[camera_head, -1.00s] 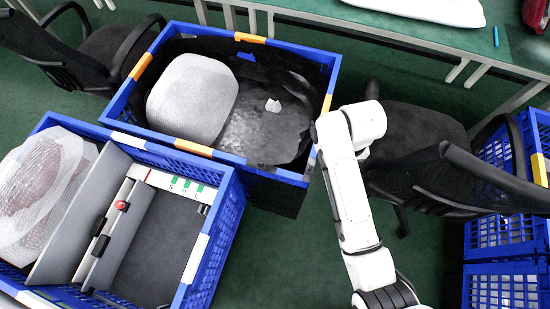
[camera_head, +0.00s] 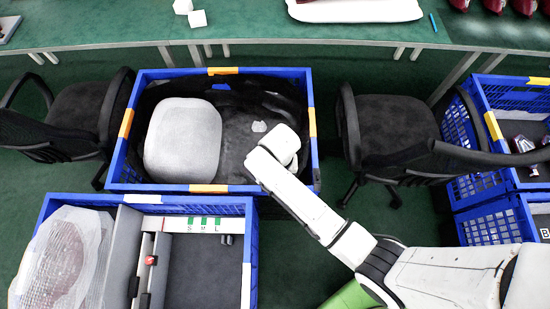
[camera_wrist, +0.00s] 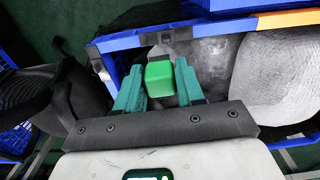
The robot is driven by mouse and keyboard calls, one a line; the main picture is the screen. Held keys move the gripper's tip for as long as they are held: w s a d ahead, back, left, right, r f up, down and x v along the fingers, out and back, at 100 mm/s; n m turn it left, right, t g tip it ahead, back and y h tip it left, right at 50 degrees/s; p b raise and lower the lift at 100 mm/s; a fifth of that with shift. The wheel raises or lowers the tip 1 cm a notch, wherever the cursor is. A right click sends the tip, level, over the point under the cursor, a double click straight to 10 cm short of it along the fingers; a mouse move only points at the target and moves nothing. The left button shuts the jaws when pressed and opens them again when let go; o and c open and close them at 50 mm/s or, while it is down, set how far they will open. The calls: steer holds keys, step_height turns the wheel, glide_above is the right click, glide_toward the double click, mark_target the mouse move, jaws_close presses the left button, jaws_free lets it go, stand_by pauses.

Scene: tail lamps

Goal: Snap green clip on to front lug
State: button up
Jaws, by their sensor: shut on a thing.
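My gripper (camera_wrist: 157,85) shows in the wrist view with two teal fingers. It is shut on a green clip (camera_wrist: 159,79), a block with a dark piece at its far end. The clip is held above the floor and the blue crates. In the head view my white arm reaches in from the lower right, and its end and the clip are not visible there. I cannot make out a front lug in either view.
A blue crate (camera_head: 264,187) at the centre holds a pale wrapped item (camera_head: 183,138). A nearer blue crate (camera_head: 247,247) holds a bagged reddish item (camera_head: 68,255) and a strip marked S, M, L (camera_head: 180,224). Office chairs (camera_head: 395,133) flank the centre crate. A green table (camera_head: 250,30) runs behind.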

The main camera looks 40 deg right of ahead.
steer(key=shift+w+a, duration=0.25)
steer(key=shift+a, duration=0.3)
steer(key=shift+r+p, duration=0.1)
steer(key=shift+p, duration=0.3)
step_height(320, 180, down, 6)
steer(key=b, duration=0.4)
steer(key=shift+r, duration=0.15)
steer(key=shift+p, duration=0.5)
stand_by(0.4)
steer(key=shift+f, duration=0.3)
steer(key=shift+f+b, duration=0.95)
steer(key=shift+f, duration=0.2)
steer(key=shift+f, duration=0.1)
